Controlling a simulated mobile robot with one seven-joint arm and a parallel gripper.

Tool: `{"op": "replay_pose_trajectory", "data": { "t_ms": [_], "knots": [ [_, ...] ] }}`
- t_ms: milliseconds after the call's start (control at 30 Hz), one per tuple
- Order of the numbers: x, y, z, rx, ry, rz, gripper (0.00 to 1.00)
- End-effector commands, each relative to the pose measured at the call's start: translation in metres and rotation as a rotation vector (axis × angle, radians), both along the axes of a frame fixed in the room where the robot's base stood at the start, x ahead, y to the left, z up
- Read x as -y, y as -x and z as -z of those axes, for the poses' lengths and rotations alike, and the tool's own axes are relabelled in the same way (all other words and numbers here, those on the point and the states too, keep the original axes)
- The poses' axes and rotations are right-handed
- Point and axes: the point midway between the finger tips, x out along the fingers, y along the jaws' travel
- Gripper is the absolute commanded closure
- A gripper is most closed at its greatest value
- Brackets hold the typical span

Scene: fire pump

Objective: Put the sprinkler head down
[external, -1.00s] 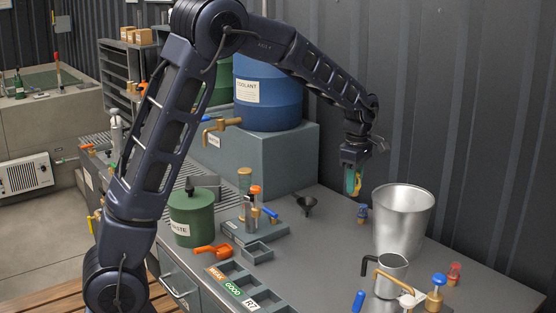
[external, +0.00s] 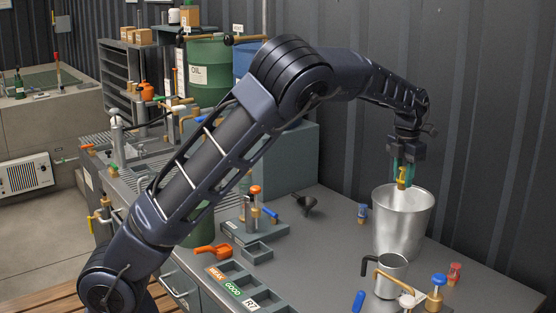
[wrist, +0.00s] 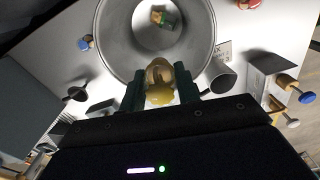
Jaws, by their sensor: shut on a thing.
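My gripper (external: 402,172) is shut on the sprinkler head (external: 401,183), a small brass-yellow piece. In the external view it hangs just above the rim of a large silver bucket (external: 402,230). In the wrist view the sprinkler head (wrist: 160,82) sits between the two dark green fingers, over the near edge of the bucket's mouth (wrist: 112,40). A small green and brass thing (wrist: 162,17) lies on the bucket's floor. The lower end of the sprinkler head is partly hidden by the fingers.
A smaller metal mug (external: 391,277) with a dark handle stands in front of the bucket. Blue-topped (external: 438,285) and red-topped (external: 455,272) pieces stand to the right. A small blue-capped piece (external: 362,213) is left of the bucket. The corrugated wall is close behind.

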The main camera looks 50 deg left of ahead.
Motion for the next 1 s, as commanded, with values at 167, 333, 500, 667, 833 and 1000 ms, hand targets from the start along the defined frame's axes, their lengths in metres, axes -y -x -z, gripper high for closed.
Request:
{"op": "replay_pose_trajectory", "data": {
  "t_ms": [167,333,500,667,833,1000],
  "knots": [
    [0.000,0.001,0.041,-0.004,-0.002,0.000,0.92],
    [0.000,0.001,0.078,-0.004,-0.001,0.001,0.92],
    [-0.001,0.001,0.112,-0.002,-0.001,0.001,0.92],
    [0.000,0.000,0.132,-0.001,-0.001,0.003,0.92],
    [0.000,0.000,0.140,0.000,0.000,0.004,0.92],
    [-0.001,0.001,0.158,-0.003,-0.001,0.002,0.92]
  ]
}}
